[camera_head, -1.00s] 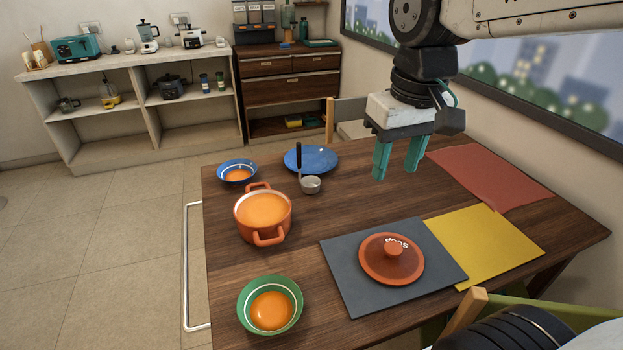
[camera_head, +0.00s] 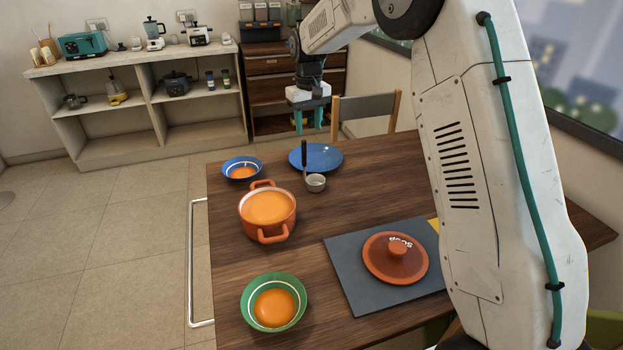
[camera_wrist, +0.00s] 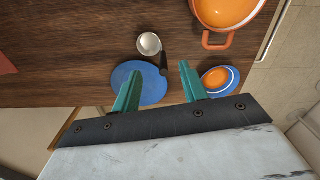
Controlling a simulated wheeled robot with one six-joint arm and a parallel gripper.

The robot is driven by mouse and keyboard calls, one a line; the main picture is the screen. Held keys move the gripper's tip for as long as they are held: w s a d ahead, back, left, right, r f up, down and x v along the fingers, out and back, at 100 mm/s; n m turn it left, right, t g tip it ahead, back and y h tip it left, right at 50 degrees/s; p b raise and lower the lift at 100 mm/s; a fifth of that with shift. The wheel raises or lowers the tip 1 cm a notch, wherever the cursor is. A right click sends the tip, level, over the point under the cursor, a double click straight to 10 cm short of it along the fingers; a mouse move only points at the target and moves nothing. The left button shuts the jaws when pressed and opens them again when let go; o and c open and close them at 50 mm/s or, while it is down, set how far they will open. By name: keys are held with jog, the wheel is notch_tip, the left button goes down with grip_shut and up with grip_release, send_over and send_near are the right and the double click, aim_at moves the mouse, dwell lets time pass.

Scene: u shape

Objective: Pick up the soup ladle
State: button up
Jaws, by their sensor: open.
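The soup ladle (camera_head: 315,183) has a metal bowl and a dark handle. It rests on the wooden table with the handle pointing up beside the blue plate (camera_head: 326,156). In the wrist view the ladle's bowl (camera_wrist: 149,44) and dark handle lie beyond my fingertips, the handle near the edge of the blue plate (camera_wrist: 152,86). My gripper (camera_head: 310,122) has teal fingers and is open and empty, over the far side of the table near the blue plate. In the wrist view my gripper (camera_wrist: 158,77) shows its two fingers apart, with the ladle not between them.
An orange pot (camera_head: 267,212) of soup stands near the ladle. A blue bowl (camera_head: 242,168) and a green bowl (camera_head: 273,302) hold orange soup. A red lid (camera_head: 395,258) lies on a grey mat (camera_head: 345,280). A chair (camera_head: 366,108) stands behind the table.

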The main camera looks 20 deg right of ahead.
send_near(304, 163)
jog(key=shift+w+d+r, duration=0.25)
jog(key=shift+w+r, duration=0.05)
jog(key=shift+w, duration=0.4)
jog(key=shift+f, duration=0.4)
notch_tip(304, 163, down, 7)
jog(key=shift+s+f, duration=0.1)
jog(key=shift+s, duration=0.05)
grip_shut()
